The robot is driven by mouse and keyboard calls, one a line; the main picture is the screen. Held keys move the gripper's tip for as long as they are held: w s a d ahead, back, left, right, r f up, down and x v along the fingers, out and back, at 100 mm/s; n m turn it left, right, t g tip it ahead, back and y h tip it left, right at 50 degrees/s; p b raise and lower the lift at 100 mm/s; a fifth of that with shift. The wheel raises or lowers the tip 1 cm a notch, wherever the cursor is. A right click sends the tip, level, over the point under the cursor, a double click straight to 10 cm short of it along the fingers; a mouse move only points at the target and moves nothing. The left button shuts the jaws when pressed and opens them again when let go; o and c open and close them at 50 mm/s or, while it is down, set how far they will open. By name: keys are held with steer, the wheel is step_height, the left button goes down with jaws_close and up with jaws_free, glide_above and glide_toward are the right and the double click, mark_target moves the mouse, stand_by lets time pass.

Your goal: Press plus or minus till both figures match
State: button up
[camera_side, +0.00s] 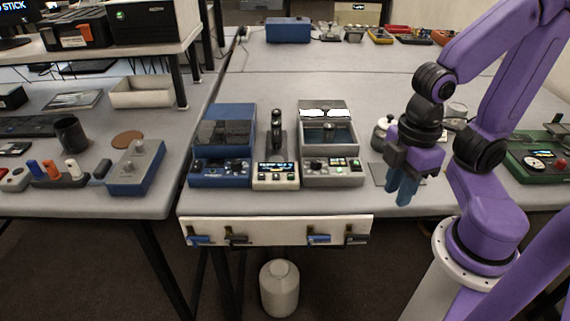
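A small white control unit (276,176) with a lit display and several buttons stands near the front edge of the table. A dark upright cylinder (276,128) rises behind it. A blue machine (222,140) with a front panel stands to its left, and a grey machine (331,172) with a lit display stands to its right. The figures and the plus and minus marks are too small to read. My gripper (402,192), with blue fingers pointing down, hangs to the right of the grey machine, apart from all the buttons. Its fingers look close together, but I cannot tell whether they touch.
A metal pot (384,134) and a flat grey plate (380,175) are near my gripper. A green device (540,160) is at the far right. A white rail (275,231) with several hooks runs along the front edge. The table behind the machines is mostly clear.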

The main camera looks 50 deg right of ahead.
jaws_close()
stand_by(1.5)
